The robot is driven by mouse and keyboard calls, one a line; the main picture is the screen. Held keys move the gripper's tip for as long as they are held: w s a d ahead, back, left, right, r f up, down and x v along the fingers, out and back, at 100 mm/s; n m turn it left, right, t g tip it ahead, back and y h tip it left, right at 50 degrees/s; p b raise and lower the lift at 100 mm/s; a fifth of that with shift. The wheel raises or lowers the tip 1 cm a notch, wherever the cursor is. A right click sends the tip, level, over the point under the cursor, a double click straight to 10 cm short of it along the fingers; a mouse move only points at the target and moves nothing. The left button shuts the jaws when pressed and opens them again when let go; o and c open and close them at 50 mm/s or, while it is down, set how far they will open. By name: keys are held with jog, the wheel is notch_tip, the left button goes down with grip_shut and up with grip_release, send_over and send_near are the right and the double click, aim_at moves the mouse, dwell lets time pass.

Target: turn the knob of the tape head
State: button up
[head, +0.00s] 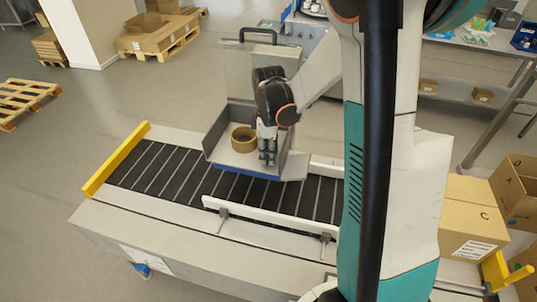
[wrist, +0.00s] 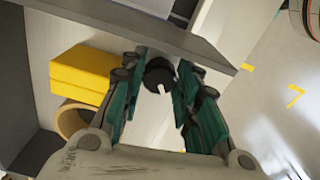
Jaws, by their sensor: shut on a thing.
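The tape head (head: 215,138) is a grey, open housing over the conveyor, with a brown tape roll (head: 244,138) inside. Its knob (wrist: 159,71) is black and round with a white mark, and shows in the wrist view between my fingers. My gripper (head: 267,155) points down at the right of the tape roll. In the wrist view the fingers of my gripper (wrist: 158,88) are closed on the knob, one on each side. The knob is hidden behind my gripper in the head view. The tape roll also shows in the wrist view (wrist: 76,120), beside a yellow block (wrist: 80,72).
The roller conveyor (head: 150,166) runs under the tape head, with a white side rail (head: 270,222) in front and a yellow end bar (head: 115,160) at left. Cardboard boxes (head: 468,215) stand at right.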

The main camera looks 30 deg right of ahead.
jog(key=n+b, duration=0.1)
jog(key=n, duration=0.4)
jog(key=shift+n+b, duration=0.3)
jog(key=n+b, duration=0.1)
jog(key=n, duration=0.4)
jog(key=shift+w+n, duration=0.1)
jog(key=shift+n, duration=0.2)
jog(key=o, duration=0.8)
